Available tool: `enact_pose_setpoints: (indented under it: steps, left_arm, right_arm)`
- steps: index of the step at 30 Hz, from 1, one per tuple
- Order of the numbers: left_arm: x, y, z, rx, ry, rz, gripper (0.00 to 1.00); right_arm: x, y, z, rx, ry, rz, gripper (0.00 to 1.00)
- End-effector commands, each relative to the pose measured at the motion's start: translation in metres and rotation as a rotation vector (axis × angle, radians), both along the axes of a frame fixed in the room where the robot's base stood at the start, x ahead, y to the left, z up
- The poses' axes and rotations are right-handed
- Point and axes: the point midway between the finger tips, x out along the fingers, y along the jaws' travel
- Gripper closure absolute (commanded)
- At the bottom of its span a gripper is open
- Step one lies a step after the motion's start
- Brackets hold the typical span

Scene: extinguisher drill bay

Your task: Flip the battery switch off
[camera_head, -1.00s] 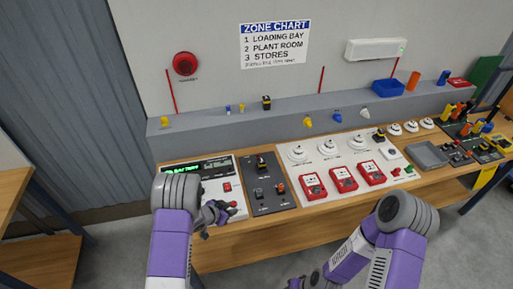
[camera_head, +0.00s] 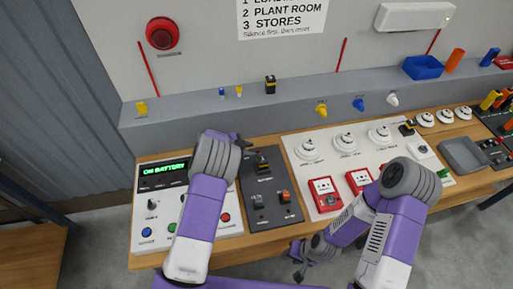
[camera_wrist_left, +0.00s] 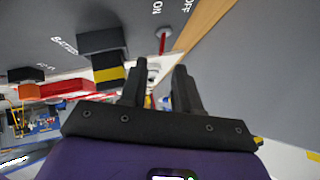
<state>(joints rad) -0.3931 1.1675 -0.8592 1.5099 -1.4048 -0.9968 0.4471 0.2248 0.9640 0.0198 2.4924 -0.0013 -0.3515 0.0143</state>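The battery switch (camera_wrist_left: 163,40) shows in the left wrist view as a small red lever with a pale end, beside the words ON and OFF on a dark face. A black block with a yellow band (camera_wrist_left: 107,62) and a partly visible BATTERY label are left of it. My left gripper (camera_wrist_left: 162,68) is open, its two dark fingers apart, with the lever seen just beyond the gap; contact cannot be told. In the head view the left gripper (camera_head: 241,141) is mostly hidden behind its wrist, at the panel's back. My right gripper (camera_head: 299,262) hangs low before the table, its fingers unclear.
The alarm console (camera_head: 163,171) reads ON BATTERY. The dark panel (camera_head: 272,214) beside it carries a black-yellow block (camera_head: 262,163) and rocker switches. Red call points (camera_head: 325,194) and white detectors (camera_head: 308,149) stand to the right. A grey ledge (camera_head: 200,111) runs behind.

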Motion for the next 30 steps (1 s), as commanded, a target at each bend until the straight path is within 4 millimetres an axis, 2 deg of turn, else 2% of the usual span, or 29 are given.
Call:
enact_pose_setpoints:
  steps: [3, 9, 20, 26, 27, 30]
  left_arm:
    - [0.009, -0.012, -0.015, 0.003, 0.001, -0.002, 0.68]
    - [0.020, -0.026, -0.030, 0.001, 0.000, 0.000, 0.68]
    - [0.023, -0.030, -0.033, -0.002, 0.000, 0.003, 0.68]
    - [0.023, -0.030, -0.033, -0.002, -0.001, 0.002, 0.97]
    - [0.023, -0.030, -0.033, -0.002, -0.001, 0.002, 1.00]
    - [0.023, -0.030, -0.033, -0.002, -0.001, 0.002, 1.00]
  right_arm:
    - [0.001, 0.000, -0.002, 0.000, -0.001, 0.000, 0.62]
    - [0.001, 0.000, -0.003, 0.000, -0.002, -0.001, 0.62]
    - [0.001, 0.000, -0.003, 0.000, -0.002, -0.001, 0.62]
    - [0.001, 0.000, -0.003, 0.000, -0.002, -0.001, 0.62]
    - [0.001, 0.000, -0.003, 0.000, -0.002, -0.001, 0.62]
    - [0.001, 0.000, -0.003, 0.000, -0.002, -0.001, 0.62]
